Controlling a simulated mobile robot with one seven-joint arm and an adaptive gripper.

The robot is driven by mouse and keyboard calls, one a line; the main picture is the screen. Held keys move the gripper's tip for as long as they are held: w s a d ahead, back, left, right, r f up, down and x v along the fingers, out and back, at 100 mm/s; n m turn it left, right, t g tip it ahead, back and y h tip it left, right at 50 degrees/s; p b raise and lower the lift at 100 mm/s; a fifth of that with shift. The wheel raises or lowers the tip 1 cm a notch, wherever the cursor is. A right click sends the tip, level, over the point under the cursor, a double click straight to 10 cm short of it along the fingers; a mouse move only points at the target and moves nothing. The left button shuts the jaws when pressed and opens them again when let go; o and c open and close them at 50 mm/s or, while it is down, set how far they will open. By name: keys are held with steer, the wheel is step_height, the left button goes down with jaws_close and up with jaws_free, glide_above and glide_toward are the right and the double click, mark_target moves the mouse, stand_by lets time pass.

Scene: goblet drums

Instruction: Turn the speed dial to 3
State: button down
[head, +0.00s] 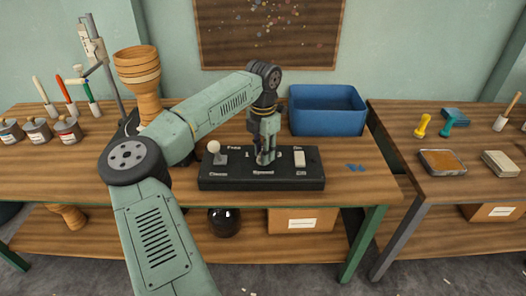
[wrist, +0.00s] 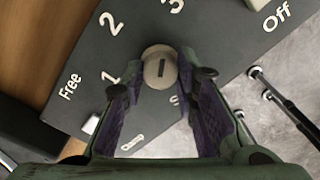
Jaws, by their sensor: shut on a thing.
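The control panel (head: 225,184) is a dark box at the front of the workbench, with a Speed label, a lever and a switch. My gripper (head: 264,158) points down over its middle and hides most of the speed dial. In the wrist view the dial (wrist: 160,67) is a pale round knob with a short dark line on top. My gripper (wrist: 165,95) is shut on it, one finger on each side. The line runs up the picture, roughly toward the 3 and a little to its 2 side. I cannot tell whether it lines up exactly.
The lever (head: 214,150) with a white knob stands left of the dial, and the pale switch (head: 299,158) right. A blue bin (head: 327,108) is behind the panel. The bench right of the panel is mostly clear.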

steer(key=shift+d+m, duration=0.1)
steer(key=shift+m, duration=0.4)
steer(key=c, duration=1.2)
jaws_free()
steer(key=shift+c, duration=0.2)
step_height(320, 180, up, 12)
